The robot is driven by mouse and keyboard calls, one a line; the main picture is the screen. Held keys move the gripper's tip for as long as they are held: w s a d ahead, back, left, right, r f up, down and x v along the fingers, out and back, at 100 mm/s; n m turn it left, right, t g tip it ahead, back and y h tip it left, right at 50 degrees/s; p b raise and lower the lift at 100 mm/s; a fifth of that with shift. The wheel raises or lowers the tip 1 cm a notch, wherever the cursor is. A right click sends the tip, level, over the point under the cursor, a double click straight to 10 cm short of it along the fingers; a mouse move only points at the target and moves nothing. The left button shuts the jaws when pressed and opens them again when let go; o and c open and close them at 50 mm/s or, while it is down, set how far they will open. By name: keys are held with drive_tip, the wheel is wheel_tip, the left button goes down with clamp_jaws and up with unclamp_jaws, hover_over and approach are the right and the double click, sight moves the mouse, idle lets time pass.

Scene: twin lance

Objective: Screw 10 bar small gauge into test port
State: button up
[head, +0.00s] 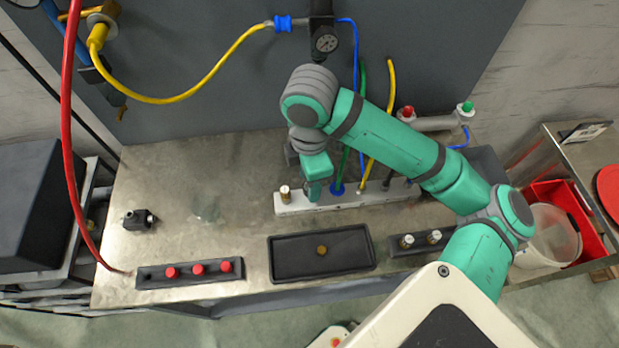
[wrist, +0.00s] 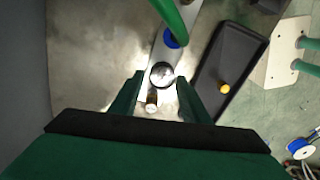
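The pale manifold block (head: 350,201) lies along the back of the bench, with hoses rising from it. My gripper (head: 316,190) points down over its left part, between a brass fitting (head: 285,192) and a blue collar (head: 338,188). In the wrist view, my gripper (wrist: 160,77) is open, its green fingers standing apart. A small round dark gauge (wrist: 162,74) with a shiny rim shows between the fingertips, with a gap on each side. It appears over or on the manifold (wrist: 155,55); whether it is threaded in a port cannot be told. My gripper hides it in the head view.
A black tray (head: 285,268) holds a small brass piece (head: 321,250). A black fitting (head: 139,219) lies at left. Hoses (head: 363,110) rise close behind my gripper.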

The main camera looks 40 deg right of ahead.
drive_tip(key=n, duration=0.6)
drive_tip(key=shift+s, duration=0.2)
drive_tip(key=n, duration=0.6)
drive_tip(key=shift+s+n, duration=0.15)
drive_tip(key=shift+n, duration=0.15)
drive_tip(key=n, duration=0.6)
drive_tip(key=shift+s+d+n, duration=0.1)
drive_tip(key=shift+s+n, duration=0.05)
drive_tip(key=shift+n, duration=0.25)
drive_tip(key=n, duration=0.5)
drive_tip(key=shift+n, duration=0.4)
drive_tip(key=shift+c, duration=0.7)
